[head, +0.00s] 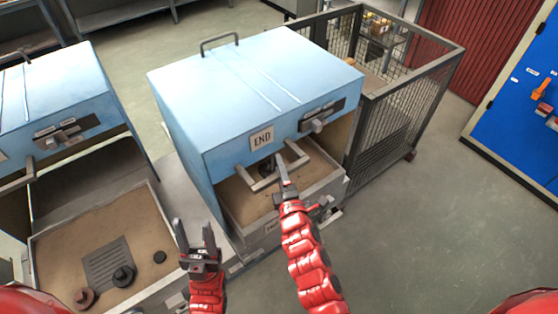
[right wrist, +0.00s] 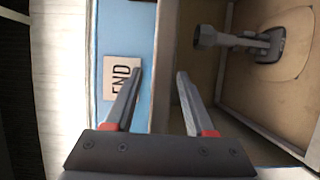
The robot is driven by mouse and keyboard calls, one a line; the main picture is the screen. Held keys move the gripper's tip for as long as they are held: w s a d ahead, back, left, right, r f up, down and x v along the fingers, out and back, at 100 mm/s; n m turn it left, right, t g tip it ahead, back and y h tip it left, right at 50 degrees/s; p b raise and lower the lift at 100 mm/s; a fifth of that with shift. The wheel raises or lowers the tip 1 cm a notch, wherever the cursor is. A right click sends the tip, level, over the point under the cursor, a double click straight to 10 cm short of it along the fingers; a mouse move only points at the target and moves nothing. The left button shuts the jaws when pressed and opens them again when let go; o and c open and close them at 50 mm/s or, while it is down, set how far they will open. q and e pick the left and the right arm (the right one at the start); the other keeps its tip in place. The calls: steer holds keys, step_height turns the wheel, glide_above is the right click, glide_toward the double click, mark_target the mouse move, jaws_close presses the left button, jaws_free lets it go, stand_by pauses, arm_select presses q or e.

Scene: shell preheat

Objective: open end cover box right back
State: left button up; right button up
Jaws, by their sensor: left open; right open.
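The blue END cover (head: 235,85) sits over a sandy tray (head: 245,205), with an open gap at its front. Its END plate (head: 262,138) also shows in the right wrist view (right wrist: 122,78). A pale bar handle (head: 265,183) juts from the cover's lower front. My right gripper (head: 284,168) is open at this handle; I cannot tell whether it touches it. In the right wrist view its fingers (right wrist: 158,75) are apart, in front of the cover's lower edge. A grey metal fitting (right wrist: 240,40) shows inside the tray. My left gripper (head: 195,232) is open and empty, left of the tray's front.
A second blue cover (head: 55,95) stands open at the left over a sandy tray (head: 60,245) with dark round parts. A wire-mesh cage (head: 395,120) adjoins the END box on the right. A blue tool board (head: 520,100) stands far right. Floor between is clear.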

steer(key=shift+w+a, duration=0.15)
steer(key=shift+w, duration=0.5)
steer(key=shift+f, duration=0.1)
jaws_close()
stand_by(0.9)
